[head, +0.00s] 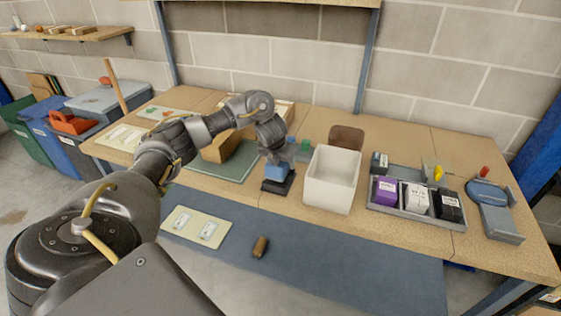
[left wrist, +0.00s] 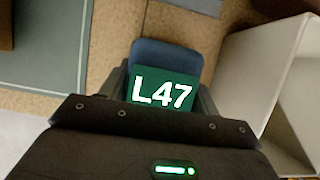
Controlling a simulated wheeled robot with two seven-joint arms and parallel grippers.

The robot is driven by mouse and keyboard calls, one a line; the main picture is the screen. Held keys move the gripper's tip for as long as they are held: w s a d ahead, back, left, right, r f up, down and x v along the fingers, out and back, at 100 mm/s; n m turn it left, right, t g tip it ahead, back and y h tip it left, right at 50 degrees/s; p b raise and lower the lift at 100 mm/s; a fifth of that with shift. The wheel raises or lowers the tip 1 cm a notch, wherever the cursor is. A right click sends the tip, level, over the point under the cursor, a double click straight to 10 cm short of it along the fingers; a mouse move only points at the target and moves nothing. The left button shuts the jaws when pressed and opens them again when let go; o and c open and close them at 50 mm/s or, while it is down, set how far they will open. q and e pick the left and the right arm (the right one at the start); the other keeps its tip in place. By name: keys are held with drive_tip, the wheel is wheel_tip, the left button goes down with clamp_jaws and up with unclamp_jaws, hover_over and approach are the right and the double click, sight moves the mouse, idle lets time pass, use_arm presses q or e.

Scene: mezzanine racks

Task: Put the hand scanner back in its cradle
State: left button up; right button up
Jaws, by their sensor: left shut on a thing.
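My left gripper (head: 275,158) points down over the bench near its front edge, shut on a blue thing (head: 278,172) that looks like the hand scanner. In the left wrist view the blue body (left wrist: 165,56) sits between the fingers, with a green face (left wrist: 163,91) reading L47. A dark base (head: 278,187), which looks like the cradle, stands on the bench directly below the blue thing. I cannot tell whether the two touch or the scanner is seated. The gripper hides the scanner's upper part. My right gripper is not in view.
A white open bin (head: 331,181) stands close to the right of the gripper. A cardboard box (head: 221,147) is to the left on a green mat (head: 238,166). A grey tray (head: 412,213) with boxes is farther right. Small blue and green items (head: 304,145) lie behind.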

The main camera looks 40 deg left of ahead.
use_arm(q)
drive_tip(key=shift+f+b, duration=0.7)
drive_tip(key=shift+f, duration=0.4)
drive_tip(key=o, duration=1.2)
drive_tip(key=shift+o, duration=0.2)
drive_tip(key=p+v, duration=0.4)
drive_tip(key=v, duration=0.5)
drive_tip(key=shift+r, duration=0.4)
drive_tip(key=shift+s+d+r, duration=0.1)
drive_tip(key=shift+s+r, duration=0.3)
drive_tip(key=shift+r, duration=0.1)
